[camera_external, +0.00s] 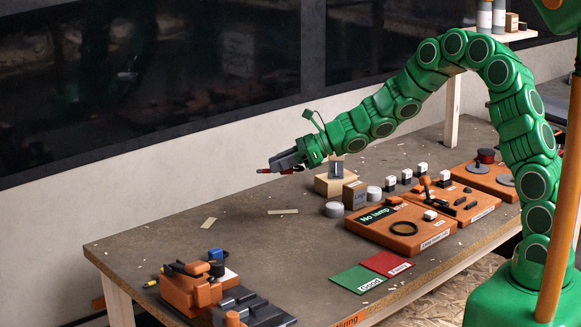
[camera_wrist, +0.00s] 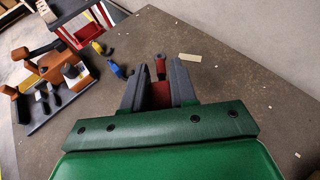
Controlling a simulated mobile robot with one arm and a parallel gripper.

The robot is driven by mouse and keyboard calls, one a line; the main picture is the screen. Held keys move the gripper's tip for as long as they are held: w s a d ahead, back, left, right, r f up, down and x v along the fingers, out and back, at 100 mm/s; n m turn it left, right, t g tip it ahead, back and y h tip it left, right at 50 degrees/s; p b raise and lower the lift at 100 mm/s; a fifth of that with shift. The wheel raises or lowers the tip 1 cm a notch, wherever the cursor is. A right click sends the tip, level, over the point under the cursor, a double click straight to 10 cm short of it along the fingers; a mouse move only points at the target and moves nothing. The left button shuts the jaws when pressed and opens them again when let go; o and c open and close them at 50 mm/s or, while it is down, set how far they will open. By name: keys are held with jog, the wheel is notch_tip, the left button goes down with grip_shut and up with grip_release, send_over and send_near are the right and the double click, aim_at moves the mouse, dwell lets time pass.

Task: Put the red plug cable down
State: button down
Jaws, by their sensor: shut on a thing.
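My gripper (camera_external: 280,164) is held above the table toward its far left side, at the end of my outstretched green arm. The red plug cable (camera_external: 263,171) pokes out from between its jaws. In the wrist view, the two grey fingers close around the red plug cable (camera_wrist: 161,68), which has a dark tip and points away from the gripper. Its red body also shows between the fingers. The plug appears clear of the table; its height is hard to judge. Any trailing cable is not clearly visible.
An orange and black fixture (camera_external: 190,287) stands at the near left, with a blue plug (camera_external: 216,255) and yellow plugs beside it. Green (camera_external: 357,279) and red (camera_external: 387,264) cards lie near the front edge. Orange boards (camera_external: 402,243) and small blocks fill the right. The middle left is mostly bare.

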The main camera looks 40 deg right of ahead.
jog(key=w+d+f+m+t+h, duration=0.2)
jog(key=w+d+m, duration=0.1)
jog(key=d, duration=0.1)
jog(key=m+t+h, duration=0.3)
jog(key=h, duration=0.1)
send_over(300, 214)
notch_tip(300, 214, down, 7)
jog(key=shift+f, duration=3.8)
jog(key=shift+f+y, duration=0.2)
jog(key=shift+y, duration=0.1)
jog(key=c, duration=0.9)
grip_release()
